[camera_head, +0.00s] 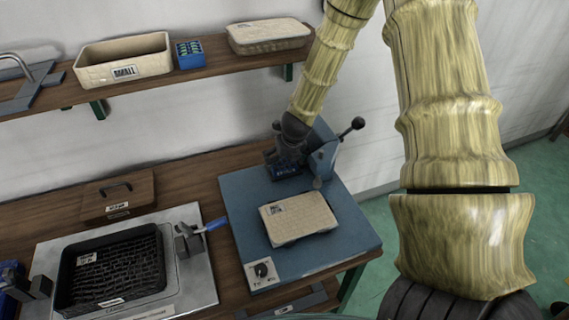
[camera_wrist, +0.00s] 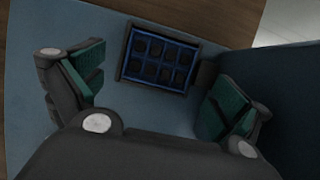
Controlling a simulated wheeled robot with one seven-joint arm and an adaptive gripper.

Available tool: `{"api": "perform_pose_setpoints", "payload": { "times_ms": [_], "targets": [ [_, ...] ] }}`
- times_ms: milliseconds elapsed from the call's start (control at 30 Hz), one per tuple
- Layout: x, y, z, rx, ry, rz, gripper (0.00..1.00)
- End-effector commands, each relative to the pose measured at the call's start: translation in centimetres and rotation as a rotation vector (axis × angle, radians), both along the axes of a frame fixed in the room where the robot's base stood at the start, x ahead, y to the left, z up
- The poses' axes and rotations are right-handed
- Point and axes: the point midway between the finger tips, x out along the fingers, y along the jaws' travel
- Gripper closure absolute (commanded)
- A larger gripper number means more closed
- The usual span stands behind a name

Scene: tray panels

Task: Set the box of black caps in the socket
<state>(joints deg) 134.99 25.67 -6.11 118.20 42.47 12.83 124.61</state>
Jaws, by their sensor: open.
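The box of black caps (camera_wrist: 160,57) is blue, with round dark caps in rows. In the wrist view it lies inside a dark rectangular frame (camera_wrist: 126,52), which I take for the socket; I cannot tell how deep it sits. In the head view the blue box (camera_head: 287,172) is on the blue panel beside the lever device, partly hidden by my gripper (camera_head: 290,150). My gripper is open; its green-padded fingers (camera_wrist: 155,86) stand apart on either side of the box and a little short of it, with nothing between the pads.
A lever device (camera_head: 325,150) with a black knob stands right of my gripper. A beige lidded box (camera_head: 298,218) lies on the blue panel (camera_head: 350,255). A black basket (camera_head: 110,268), clamp and brown case (camera_head: 118,194) are left. The shelf holds bins and a blue box (camera_head: 190,54).

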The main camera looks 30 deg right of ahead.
Motion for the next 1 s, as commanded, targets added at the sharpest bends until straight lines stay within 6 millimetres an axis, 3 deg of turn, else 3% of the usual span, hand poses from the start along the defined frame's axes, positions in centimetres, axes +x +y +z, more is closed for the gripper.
{"api": "perform_pose_setpoints", "payload": {
  "times_ms": [233, 500, 1000],
  "targets": [
    [-1.2, 0.4, 3.2, 0.0, -0.002, 0.001, 0.0],
    [-2.2, 0.6, 5.5, 0.002, 0.0, 0.001, 0.0],
    [-2.5, 0.7, 6.1, 0.001, 0.001, 0.0, 0.0]
  ]
}}
